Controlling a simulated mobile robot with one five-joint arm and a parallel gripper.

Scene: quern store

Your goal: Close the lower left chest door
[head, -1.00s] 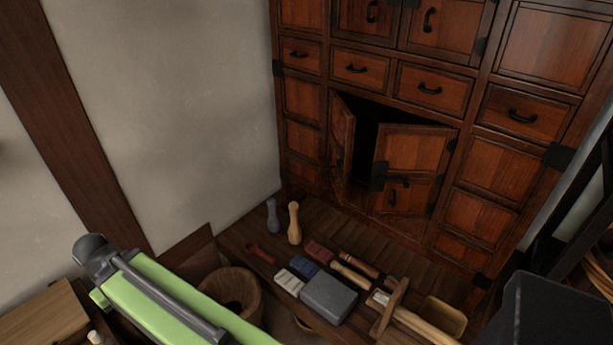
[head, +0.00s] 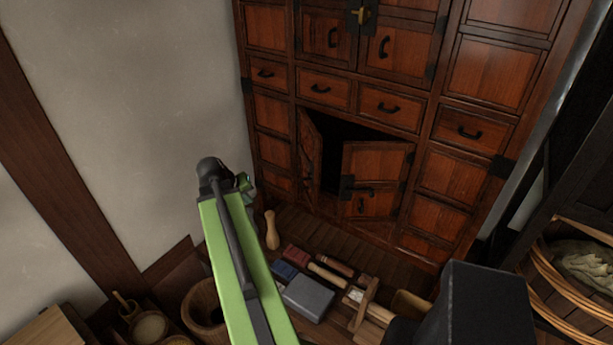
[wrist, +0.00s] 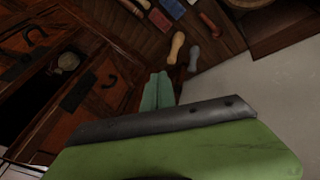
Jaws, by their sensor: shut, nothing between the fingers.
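The lower left chest door (head: 311,152) is a dark red-brown wooden panel, swung outward from the chest and seen nearly edge-on. It appears in the wrist view as the panel with a black handle (wrist: 92,98), left of my fingers. The lower right door (head: 376,178) also stands open, with a dark gap between the two. My gripper (head: 246,184) is left of the left door, partly hidden behind my arm. In the wrist view its green fingers (wrist: 158,82) are together and empty. I see no clear contact with the door.
The low bench before the chest holds a tan wooden pestle-like piece (head: 271,231), a grey block (head: 307,298), a mallet (head: 364,304) and several small tools. A plain wall (head: 140,120) is at left. A wooden bucket (head: 203,305) stands below my arm.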

